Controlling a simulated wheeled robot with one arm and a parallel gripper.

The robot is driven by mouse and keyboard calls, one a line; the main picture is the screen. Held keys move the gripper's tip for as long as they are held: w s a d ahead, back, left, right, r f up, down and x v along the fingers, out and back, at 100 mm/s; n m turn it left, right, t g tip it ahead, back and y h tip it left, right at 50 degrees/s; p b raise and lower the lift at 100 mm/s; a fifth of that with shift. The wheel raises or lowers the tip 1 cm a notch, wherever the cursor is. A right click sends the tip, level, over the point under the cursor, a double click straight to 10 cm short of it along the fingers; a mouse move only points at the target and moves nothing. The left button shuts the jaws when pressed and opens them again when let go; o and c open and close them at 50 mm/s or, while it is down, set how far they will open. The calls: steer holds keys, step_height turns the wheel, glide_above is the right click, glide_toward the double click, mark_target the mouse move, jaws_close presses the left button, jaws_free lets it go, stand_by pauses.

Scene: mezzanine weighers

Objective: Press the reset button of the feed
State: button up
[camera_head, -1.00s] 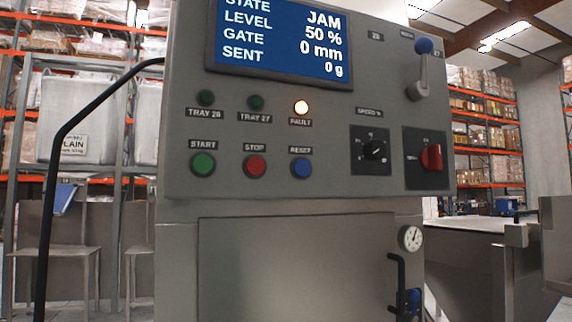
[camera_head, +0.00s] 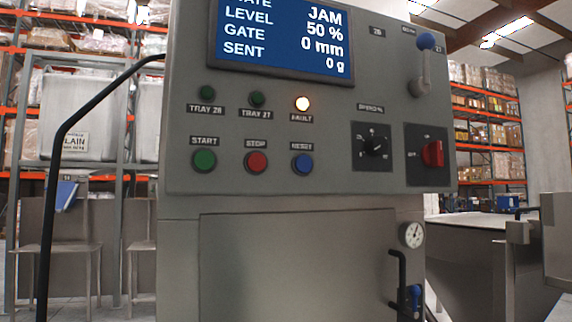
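The blue RESET button (camera_head: 303,164) is on the grey control panel (camera_head: 330,185), right of the red STOP button (camera_head: 256,162) and the green START button (camera_head: 205,160). Nothing touches it. The FAULT lamp (camera_head: 302,104) above it is lit. The TRAY 26 lamp (camera_head: 208,93) and TRAY 27 lamp (camera_head: 257,99) look dark green and unlit. The screen (camera_head: 281,36) reads JAM, level 50 %, gate 0 mm, sent 0 g. My gripper is not in view.
A speed knob (camera_head: 373,146), a red rotary switch (camera_head: 432,154) and a blue-knobbed lever (camera_head: 424,62) are at the panel's right. A black rail (camera_head: 55,170) curves up at left. Below is a cabinet door (camera_head: 298,265) with a handle (camera_head: 400,285).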

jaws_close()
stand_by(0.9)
